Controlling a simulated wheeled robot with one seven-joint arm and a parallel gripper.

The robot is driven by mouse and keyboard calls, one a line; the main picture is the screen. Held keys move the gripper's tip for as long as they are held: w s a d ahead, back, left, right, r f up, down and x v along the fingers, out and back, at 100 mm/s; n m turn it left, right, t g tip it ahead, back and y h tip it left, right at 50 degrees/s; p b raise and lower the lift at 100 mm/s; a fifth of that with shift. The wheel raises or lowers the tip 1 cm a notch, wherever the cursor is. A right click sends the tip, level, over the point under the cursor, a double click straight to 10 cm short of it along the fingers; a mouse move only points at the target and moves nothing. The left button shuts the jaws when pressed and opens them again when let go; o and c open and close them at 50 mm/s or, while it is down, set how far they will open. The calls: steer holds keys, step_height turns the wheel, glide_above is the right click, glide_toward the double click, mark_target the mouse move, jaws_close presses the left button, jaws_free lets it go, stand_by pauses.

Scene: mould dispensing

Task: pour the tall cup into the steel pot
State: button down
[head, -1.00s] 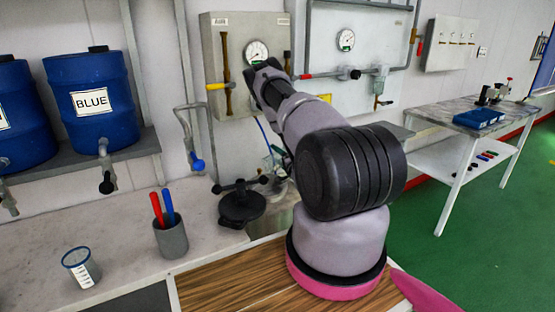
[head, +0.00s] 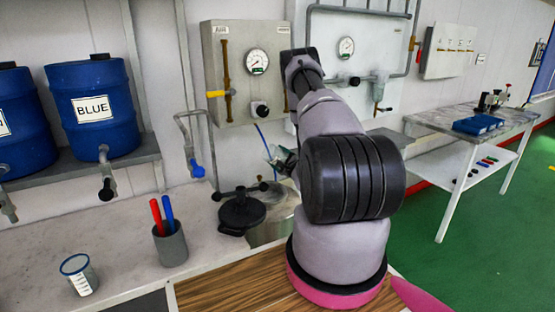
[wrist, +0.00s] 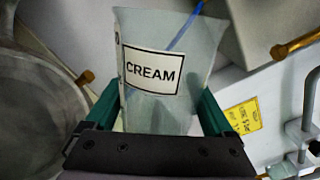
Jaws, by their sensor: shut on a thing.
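My gripper (wrist: 158,120) is shut on a tall translucent cup labelled CREAM (wrist: 155,72), with a green finger on each side of it in the wrist view. In the head view my gripper (head: 284,163) and the cup (head: 272,152) are small and partly hidden behind my arm. The cup looks tilted there, and I cannot make out its contents. The steel pot (head: 276,222) stands on the counter below, partly hidden by my arm and a black lidded item. A large round grey vessel, apparently the pot (wrist: 35,120), fills the left of the wrist view.
The black lidded item (head: 241,212) stands left of the pot. A grey holder (head: 171,245) with red and blue handles and a small measuring cup (head: 79,275) are further left. Wall panels with gauges (head: 246,72) stand close behind. The left counter has free room.

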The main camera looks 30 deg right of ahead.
steer(key=m, duration=0.5)
steer(key=shift+d+r, duration=0.1)
steer(key=shift+r, duration=0.2)
steer(key=m, duration=0.4)
steer(key=shift+r+m, duration=0.15)
steer(key=shift+m, duration=0.55)
